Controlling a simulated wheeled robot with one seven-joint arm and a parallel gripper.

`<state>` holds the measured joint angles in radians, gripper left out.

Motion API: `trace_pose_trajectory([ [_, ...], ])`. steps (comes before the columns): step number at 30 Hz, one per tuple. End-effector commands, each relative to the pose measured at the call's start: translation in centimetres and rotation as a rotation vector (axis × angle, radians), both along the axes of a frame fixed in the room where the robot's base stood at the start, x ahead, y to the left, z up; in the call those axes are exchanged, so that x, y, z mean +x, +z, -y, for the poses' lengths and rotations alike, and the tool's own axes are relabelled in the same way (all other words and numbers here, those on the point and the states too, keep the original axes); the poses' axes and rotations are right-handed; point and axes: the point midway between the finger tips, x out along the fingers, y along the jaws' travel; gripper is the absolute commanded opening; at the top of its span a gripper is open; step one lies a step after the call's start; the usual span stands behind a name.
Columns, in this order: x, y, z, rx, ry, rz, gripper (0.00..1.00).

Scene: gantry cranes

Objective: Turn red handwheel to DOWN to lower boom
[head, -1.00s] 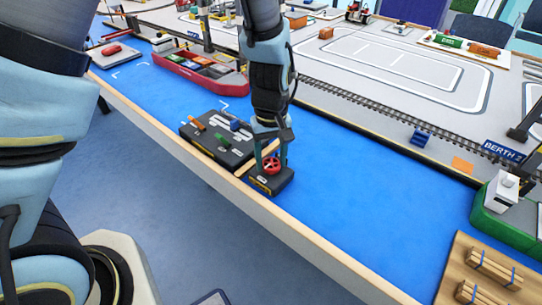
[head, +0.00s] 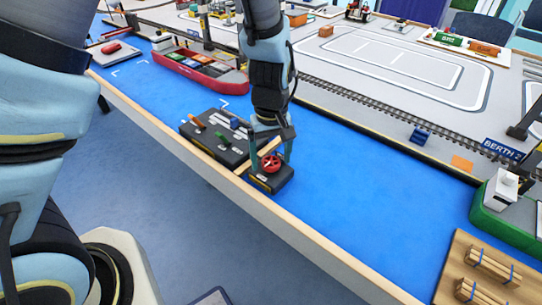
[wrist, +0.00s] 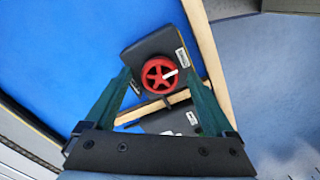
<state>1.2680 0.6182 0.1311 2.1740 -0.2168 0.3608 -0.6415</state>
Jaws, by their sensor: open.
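The red handwheel (head: 271,163) sits on top of a small black box (head: 272,182) near the front edge of the blue table. In the wrist view the spoked handwheel (wrist: 158,75) has a white mark on its right side. Small white labels lie on the box to its right and lower left; their words are too small to read. My gripper (head: 271,158) is open above the box, with a finger on either side of the wheel. In the wrist view the fingers of my gripper (wrist: 158,78) show gaps to the wheel.
The table's wooden edge (head: 290,228) runs close in front. Open blue surface (head: 360,190) lies to the right. A red ship model (head: 200,75) is farther back.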

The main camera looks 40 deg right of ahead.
Motion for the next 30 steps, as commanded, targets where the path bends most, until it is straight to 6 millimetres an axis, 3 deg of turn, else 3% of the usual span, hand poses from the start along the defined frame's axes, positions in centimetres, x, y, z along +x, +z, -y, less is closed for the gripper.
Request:
trace_pose_trajectory([
  [8,0.0,1.1,0.1,-0.003,-0.002,0.001,0.89],
  [21,0.0,9.0,0.1,-0.004,-0.002,0.002,0.89],
  [30,0.0,10.8,0.0,0.0,0.001,0.001,0.89],
])
